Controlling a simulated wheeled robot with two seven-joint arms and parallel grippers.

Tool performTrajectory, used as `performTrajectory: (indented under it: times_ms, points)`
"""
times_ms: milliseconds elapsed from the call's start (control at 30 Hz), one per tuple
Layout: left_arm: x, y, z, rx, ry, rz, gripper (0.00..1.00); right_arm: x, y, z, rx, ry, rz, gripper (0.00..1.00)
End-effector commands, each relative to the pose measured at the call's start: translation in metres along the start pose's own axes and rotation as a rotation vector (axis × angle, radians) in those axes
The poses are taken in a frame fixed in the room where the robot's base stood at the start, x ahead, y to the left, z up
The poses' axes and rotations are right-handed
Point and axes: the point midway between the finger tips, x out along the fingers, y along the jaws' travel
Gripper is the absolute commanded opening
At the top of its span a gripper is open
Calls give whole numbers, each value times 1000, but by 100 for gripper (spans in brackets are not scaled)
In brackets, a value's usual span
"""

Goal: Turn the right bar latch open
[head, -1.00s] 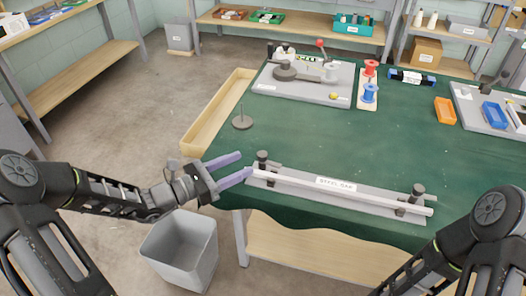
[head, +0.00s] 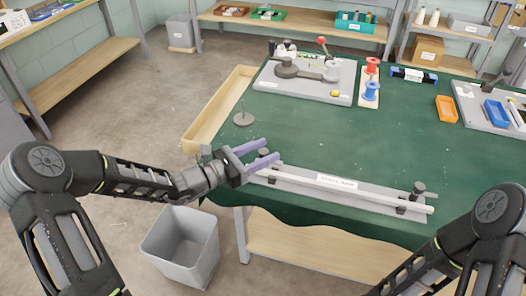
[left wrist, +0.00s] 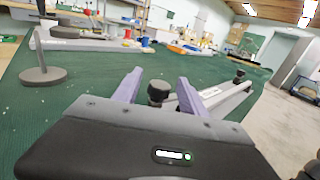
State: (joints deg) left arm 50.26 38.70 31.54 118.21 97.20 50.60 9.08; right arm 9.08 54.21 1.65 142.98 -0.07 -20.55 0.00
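A long pale steel bar (head: 380,197) lies on a grey base plate (head: 365,187) along the table's front edge. The right bar latch (head: 416,190), a dark knob on a post, stands at the bar's right end. In the left wrist view the right latch (left wrist: 239,77) is small and far off. The left bar latch (left wrist: 158,93) shows between my left gripper's fingers in the left wrist view. In the head view it is partly hidden by them. My left gripper (head: 271,150) is open, its lilac fingers apart at the bar's left end. My right gripper is out of view.
A disc with an upright pin (head: 243,119) stands behind my left gripper. A wooden trough (head: 215,112) runs along the table's left edge. A grey winding board (head: 318,92), red and blue spools and an orange tray (head: 446,110) lie farther back. The green middle is clear.

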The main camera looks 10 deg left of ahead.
Motion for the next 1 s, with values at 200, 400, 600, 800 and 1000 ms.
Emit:
performTrajectory:
  times_ms: [200,400,600,800,1000]
  points:
    - [0,0,0,0,0,0,31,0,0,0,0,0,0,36]
    - [0,0,0,0,0,0,15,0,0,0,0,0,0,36]
    - [0,0,0,0,0,0,0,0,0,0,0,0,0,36]
    - [0,0,0,-1,0,1,0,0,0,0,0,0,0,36]
    - [1,-1,2,-3,-7,52,0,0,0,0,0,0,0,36]
